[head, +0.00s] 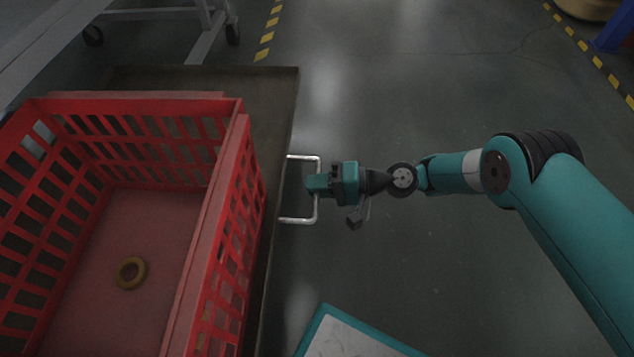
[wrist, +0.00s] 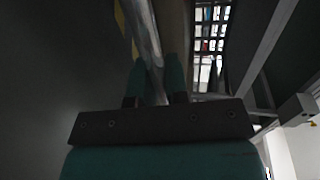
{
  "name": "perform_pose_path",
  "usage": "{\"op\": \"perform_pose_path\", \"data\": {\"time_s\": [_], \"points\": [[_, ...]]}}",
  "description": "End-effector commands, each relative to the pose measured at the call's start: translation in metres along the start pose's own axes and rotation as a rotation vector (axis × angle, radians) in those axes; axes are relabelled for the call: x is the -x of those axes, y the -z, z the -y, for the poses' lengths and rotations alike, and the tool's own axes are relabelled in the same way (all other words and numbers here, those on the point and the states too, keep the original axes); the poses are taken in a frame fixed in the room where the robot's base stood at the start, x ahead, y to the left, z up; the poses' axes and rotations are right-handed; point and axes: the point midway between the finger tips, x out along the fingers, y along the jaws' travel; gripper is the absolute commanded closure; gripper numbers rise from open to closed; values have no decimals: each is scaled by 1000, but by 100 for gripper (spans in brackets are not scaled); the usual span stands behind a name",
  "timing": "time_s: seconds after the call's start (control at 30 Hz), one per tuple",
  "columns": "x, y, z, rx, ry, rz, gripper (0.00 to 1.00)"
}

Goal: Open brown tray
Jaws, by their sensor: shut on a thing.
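The brown tray (head: 283,108) is a dark flat tray at the left of the head view, with a silver bar handle (head: 317,163) on its right side. My gripper (head: 311,184) is at the middle of that handle, its fingers shut on the bar. In the wrist view the handle bar (wrist: 146,32) runs down between the two fingers (wrist: 158,75). The fingertips hide the part of the handle they grip. Much of the tray is hidden beneath a red crate.
The red perforated crate (head: 226,185) stands on the tray with a brass-coloured ring (head: 131,273) inside. A teal-edged white panel (head: 345,340) is at the bottom. Grey metal legs (head: 206,38) stand at the upper left. The floor (head: 400,90) right of the tray is clear.

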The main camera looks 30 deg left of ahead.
Motion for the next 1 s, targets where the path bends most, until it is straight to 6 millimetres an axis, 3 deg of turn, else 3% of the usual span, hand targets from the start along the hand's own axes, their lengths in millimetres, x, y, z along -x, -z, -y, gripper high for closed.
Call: {"op": "perform_pose_path", "data": {"time_s": [0.23, 0.27, 0.37, 0.83, 1.0], "points": [[-1, -2, 0, -2, 0, 8, 100], [-1, -2, 0, -2, 0, 8, 81], [-1, -2, 0, -2, 0, 6, 60], [3, 0, 0, -1, -1, -1, 60], [23, 1, 3, -3, -2, -5, 60]]}}
